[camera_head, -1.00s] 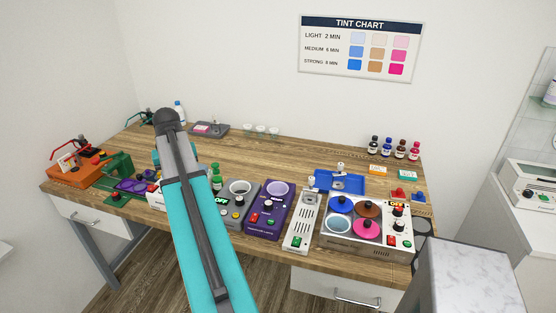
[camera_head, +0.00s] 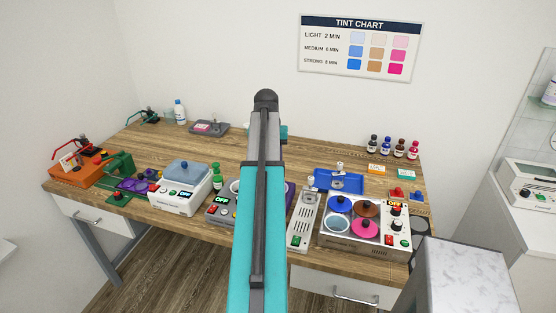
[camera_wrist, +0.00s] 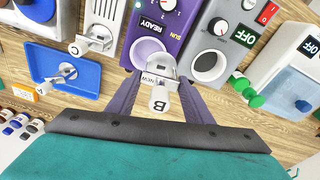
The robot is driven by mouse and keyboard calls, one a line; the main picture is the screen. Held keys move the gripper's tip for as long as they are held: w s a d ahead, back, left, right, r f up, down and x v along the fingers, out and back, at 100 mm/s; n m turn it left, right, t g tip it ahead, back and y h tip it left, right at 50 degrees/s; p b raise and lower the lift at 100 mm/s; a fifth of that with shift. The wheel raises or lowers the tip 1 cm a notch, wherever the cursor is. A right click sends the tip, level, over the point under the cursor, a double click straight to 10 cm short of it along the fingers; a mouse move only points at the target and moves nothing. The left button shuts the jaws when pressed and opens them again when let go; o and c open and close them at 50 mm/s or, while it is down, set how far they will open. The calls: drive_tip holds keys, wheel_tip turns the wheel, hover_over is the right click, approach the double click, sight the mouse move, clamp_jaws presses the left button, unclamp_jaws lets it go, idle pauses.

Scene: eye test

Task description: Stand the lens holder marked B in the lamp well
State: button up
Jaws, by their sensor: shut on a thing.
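In the wrist view my gripper (camera_wrist: 160,80) has its purple fingers shut on a lens holder (camera_wrist: 159,101), a pale piece with a white knob marked B. It is held between the fingers in front of the purple unit (camera_wrist: 168,20). The purple unit has a round lilac well (camera_wrist: 147,47); the holder's far end appears near its edge, and I cannot tell its height. A grey unit (camera_wrist: 232,40) beside it has a dark round well (camera_wrist: 209,66). In the head view my arm hides the gripper, the held holder and most of the purple unit (camera_head: 290,192).
A blue tray (camera_head: 340,180) holds another holder. A slotted pale unit (camera_head: 303,222) carries one too, and a tint bath unit (camera_head: 366,240) stands to its right.

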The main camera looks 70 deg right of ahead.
drive_tip(key=s, duration=0.1)
drive_tip(key=s+d, duration=0.1)
drive_tip(key=shift+s+d, duration=0.15)
drive_tip(key=shift+s, duration=0.25)
drive_tip(key=shift+f, duration=0.15)
